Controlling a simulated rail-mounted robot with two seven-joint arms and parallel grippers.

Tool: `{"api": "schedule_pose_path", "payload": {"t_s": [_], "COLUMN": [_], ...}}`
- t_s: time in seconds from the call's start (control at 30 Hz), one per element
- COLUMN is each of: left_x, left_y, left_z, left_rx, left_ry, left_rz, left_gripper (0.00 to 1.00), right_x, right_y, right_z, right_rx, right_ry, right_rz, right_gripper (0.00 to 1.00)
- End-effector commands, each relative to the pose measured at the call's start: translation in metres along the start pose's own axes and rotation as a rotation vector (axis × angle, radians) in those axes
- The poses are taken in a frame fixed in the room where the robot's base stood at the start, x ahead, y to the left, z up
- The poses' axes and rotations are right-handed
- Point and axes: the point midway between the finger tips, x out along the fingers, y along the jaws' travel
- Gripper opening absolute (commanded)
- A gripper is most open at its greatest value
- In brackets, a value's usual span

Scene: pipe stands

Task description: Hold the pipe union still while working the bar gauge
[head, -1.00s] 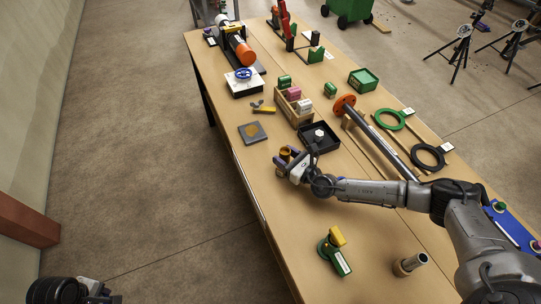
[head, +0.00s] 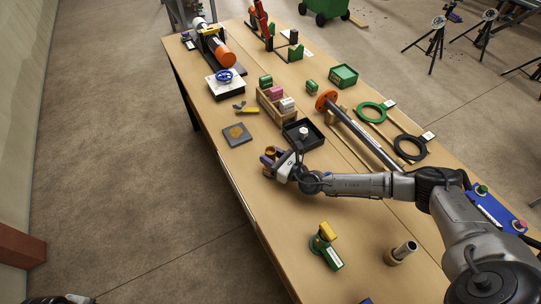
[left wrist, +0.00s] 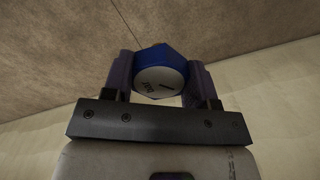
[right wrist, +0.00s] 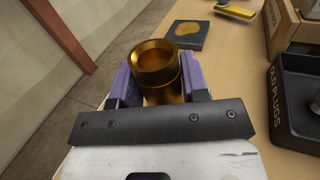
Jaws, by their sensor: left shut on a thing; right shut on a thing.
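The pipe union (right wrist: 162,88) is a gold-coloured, hollow round fitting, upright with its open mouth upward. My right gripper (right wrist: 153,78) is shut on it, one purple finger on each side. In the head view the right gripper (head: 272,160) holds it low over the near-left part of the table. The bar gauge (left wrist: 160,80) has a blue faceted rim and a white face with a black mark and small lettering, seen upside down. My left gripper (left wrist: 160,90) is shut on it, over the floor. The head view does not show the left gripper's fingers.
A black tray (head: 316,142) labelled for old plugs stands beyond the right gripper, near a wooden box (head: 270,110) of coloured blocks. A grey plate (head: 237,140) lies to the left. A green-and-yellow tool (head: 326,248) and an upright short pipe (head: 401,252) stand nearer.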

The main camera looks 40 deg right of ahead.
Motion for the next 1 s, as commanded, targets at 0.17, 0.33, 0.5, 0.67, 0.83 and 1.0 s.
{"api": "schedule_pose_path", "payload": {"t_s": [0.17, 0.33, 0.5, 0.67, 0.83, 1.0], "left_x": [0.0, 0.0, 0.0, 0.0, 0.0, 0.0], "left_y": [0.0, 0.0, 0.0, 0.0, 0.0, 0.0], "left_z": [0.0, 0.0, 0.0, 0.0, 0.0, 0.0], "left_rx": [0.0, 0.0, 0.0, 0.0, 0.0, 0.0], "left_ry": [0.0, 0.0, 0.0, 0.0, 0.0, 0.0], "left_rz": [0.0, 0.0, 0.0, 0.0, 0.0, 0.0], "left_gripper": [0.24, 0.24, 0.24, 0.24, 0.24, 0.24], "right_x": [0.0, 0.0, 0.0, -0.007, -0.032, -0.065], "right_y": [0.0, 0.0, 0.0, 0.0, -0.001, 0.0], "right_z": [0.0, 0.0, 0.0, -0.001, -0.001, -0.002], "right_rx": [0.0, 0.0, 0.0, -0.001, -0.001, -0.001], "right_ry": [0.0, 0.0, 0.0, 0.002, 0.004, 0.005], "right_rz": [0.0, 0.0, 0.0, 0.0, 0.0, 0.001], "right_gripper": [0.56, 0.71, 0.71, 0.71, 0.71, 0.71]}}
